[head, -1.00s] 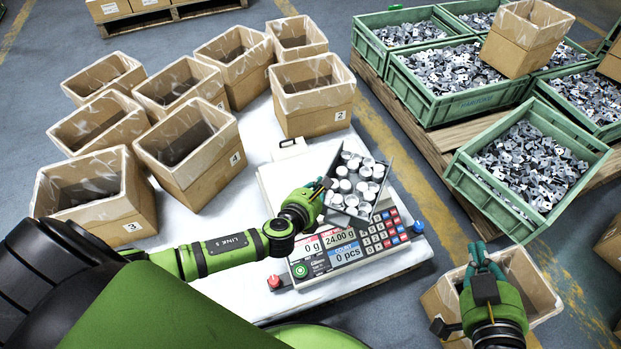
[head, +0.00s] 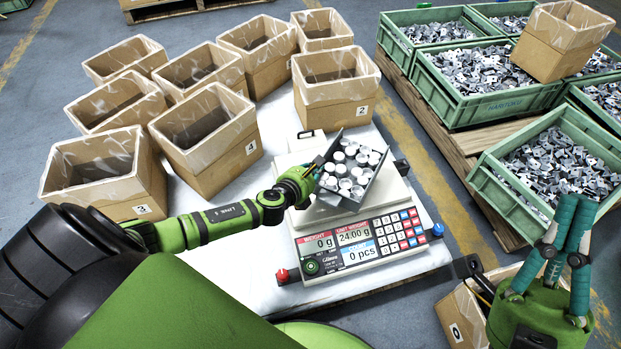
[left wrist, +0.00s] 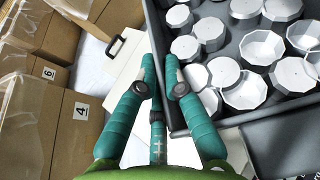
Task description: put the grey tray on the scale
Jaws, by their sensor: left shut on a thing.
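The grey tray (head: 379,172), holding several white round parts, is over the scale's platform in the head view. My left gripper (head: 318,172) is shut on the tray's left wall. In the left wrist view, the left gripper's fingers (left wrist: 160,68) meet at the edge of the tray (left wrist: 152,22). The scale (head: 398,184) has its keypad and displays at the front, and reads 0 g and 0 pcs. The tray hides much of the platform, and any gap beneath it is hard to judge. My right gripper (head: 576,207) appears shut and empty at the lower right, away from the scale.
Open cardboard boxes, including box 4 (head: 207,140), box 3 (head: 105,180) and box 2 (head: 335,95), stand left of and behind the scale. Green crates of metal parts (head: 545,165) are at right. Another box (head: 462,315) is below my right gripper. A red knob (head: 282,276) is front-left.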

